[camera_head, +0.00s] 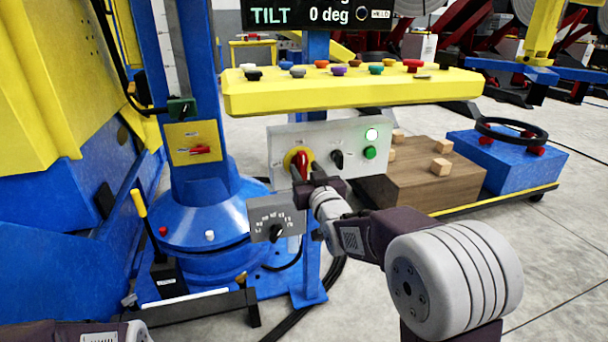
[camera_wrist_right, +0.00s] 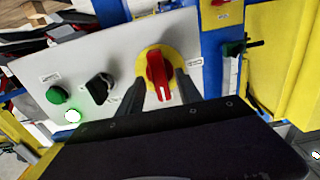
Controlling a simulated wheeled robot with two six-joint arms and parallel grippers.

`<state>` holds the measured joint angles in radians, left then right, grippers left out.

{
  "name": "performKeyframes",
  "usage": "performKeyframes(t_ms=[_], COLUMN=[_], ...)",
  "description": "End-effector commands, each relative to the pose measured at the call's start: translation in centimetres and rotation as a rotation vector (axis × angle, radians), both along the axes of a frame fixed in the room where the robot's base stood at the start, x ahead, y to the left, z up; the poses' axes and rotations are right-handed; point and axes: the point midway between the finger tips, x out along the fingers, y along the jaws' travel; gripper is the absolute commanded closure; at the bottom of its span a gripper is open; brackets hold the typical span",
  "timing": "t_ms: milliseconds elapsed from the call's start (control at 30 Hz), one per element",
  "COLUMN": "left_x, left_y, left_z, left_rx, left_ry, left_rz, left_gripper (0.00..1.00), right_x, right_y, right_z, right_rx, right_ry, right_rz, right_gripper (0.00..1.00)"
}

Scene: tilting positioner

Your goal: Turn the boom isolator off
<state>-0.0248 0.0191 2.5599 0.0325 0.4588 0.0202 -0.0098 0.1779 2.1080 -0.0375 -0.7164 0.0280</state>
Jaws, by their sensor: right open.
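A red rotary handle on a round yellow plate, the isolator switch (camera_head: 299,160), sits at the left of a grey panel (camera_head: 325,133). In the right wrist view the switch (camera_wrist_right: 158,72) has its handle nearly upright in the picture, with a white mark at the lower end. My right gripper (camera_head: 304,180) is at the switch; its open fingers show either side of the handle in the wrist view (camera_wrist_right: 161,88). I cannot tell whether they touch it. The panel labels are too small to read. Only part of my left arm shows, at the bottom left.
Beside the switch are a black knob (camera_head: 337,159), a green button (camera_head: 369,153) and a lit lamp (camera_head: 371,135). A yellow button console (camera_head: 350,95) overhangs the panel. A grey dial box (camera_head: 275,217) is below. Another red handle (camera_head: 200,150) is on the blue column.

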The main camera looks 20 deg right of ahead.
Motion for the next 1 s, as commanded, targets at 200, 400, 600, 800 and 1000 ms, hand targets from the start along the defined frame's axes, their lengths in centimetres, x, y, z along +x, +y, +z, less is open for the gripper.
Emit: performKeyframes(t_ms=[200,400,600,800,1000], left_x=[-0.01,0.0,0.0,0.0,-0.01], left_y=[0.0,0.0,0.0,0.0,0.0], left_z=[-0.33,-0.29,-0.3,-0.35,-0.59], left_rx=[0.0,0.0,0.0,0.0,0.0], left_ry=[0.0,0.0,0.0,0.0,0.0], left_rz=[0.0,0.0,0.0,0.0,0.0], left_gripper=[1.0,1.0,1.0,1.0,1.0], right_x=[1.2,1.17,1.15,1.14,1.14], right_y=[0.05,0.04,0.04,0.04,0.07], right_z=[0.0,0.02,0.01,-0.02,-0.08], right_rx=[0.0,0.0,0.0,-0.013,-0.09], right_ry=[0.0,0.001,0.001,0.001,-0.002], right_rz=[0.0,0.0,0.0,0.0,0.0], right_gripper=[0.58,0.67,1.0,1.0,1.0])
